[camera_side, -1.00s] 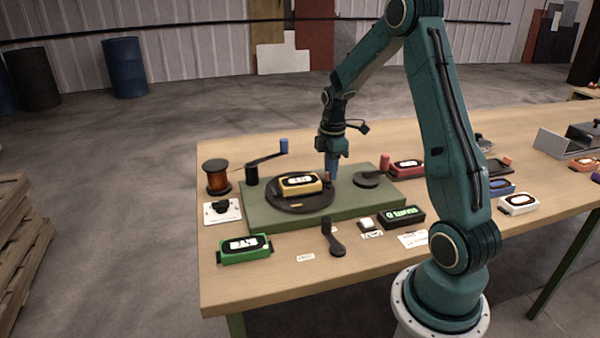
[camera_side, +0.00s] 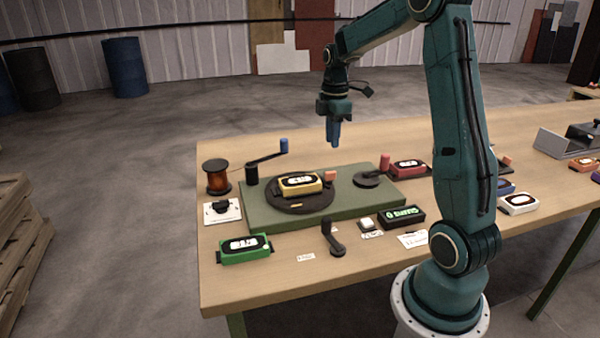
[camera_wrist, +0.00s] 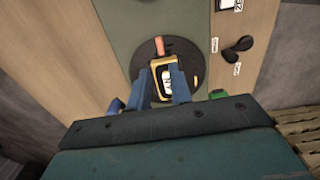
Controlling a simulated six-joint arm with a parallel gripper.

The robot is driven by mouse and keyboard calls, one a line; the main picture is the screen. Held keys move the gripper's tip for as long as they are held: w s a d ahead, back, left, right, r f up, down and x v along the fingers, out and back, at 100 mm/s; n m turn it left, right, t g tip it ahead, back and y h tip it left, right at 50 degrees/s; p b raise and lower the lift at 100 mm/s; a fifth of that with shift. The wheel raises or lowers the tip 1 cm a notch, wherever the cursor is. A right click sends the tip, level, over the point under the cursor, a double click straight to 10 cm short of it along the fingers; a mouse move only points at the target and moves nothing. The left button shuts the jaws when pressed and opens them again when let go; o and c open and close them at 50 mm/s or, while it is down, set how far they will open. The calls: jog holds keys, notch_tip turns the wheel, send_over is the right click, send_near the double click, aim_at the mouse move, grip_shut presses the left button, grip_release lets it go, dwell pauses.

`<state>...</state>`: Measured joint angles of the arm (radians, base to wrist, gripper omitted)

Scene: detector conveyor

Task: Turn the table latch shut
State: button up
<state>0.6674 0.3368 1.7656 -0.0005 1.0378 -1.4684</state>
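My gripper (camera_side: 334,138) hangs above the back of the green base plate (camera_side: 262,218), clear of everything. In the wrist view its blue fingers (camera_wrist: 161,82) stand apart with nothing between them. A dark round turntable (camera_side: 300,206) carries a yellow detector (camera_side: 300,187). A small salmon-coloured piece (camera_side: 331,176) sits at the turntable's right edge; it also shows in the wrist view (camera_wrist: 160,46). A black lever (camera_side: 332,240) with small labels near it lies in front of the plate. I cannot tell for sure which of these is the table latch.
A blue-knobbed crank (camera_side: 267,158) stands on the plate's left, a red-knobbed crank (camera_side: 369,180) on its right. A copper spool (camera_side: 216,177), a green detector (camera_side: 245,248) and a black display box (camera_side: 401,216) stand around the plate. The air around my gripper is free.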

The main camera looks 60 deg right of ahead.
jog(key=shift+r, duration=1.95)
jog(key=shift+a, duration=0.1)
jog(key=s+a+r+m+t, duration=0.1)
jog(key=s+a+r+m, duration=0.15)
jog(key=a, duration=0.55)
jog(key=s+a+r+m+t, duration=0.1)
jog(key=s+a+r+m, duration=0.2)
jog(key=a, duration=0.5)
jog(key=s+a+f+m+t, duration=0.1)
jog(key=s+a+m+t, duration=0.2)
jog(key=s+a, duration=0.7)
jog(key=shift+s+a+m+t, duration=0.3)
jog(key=shift+s+m, duration=0.05)
jog(key=shift+f, duration=0.1)
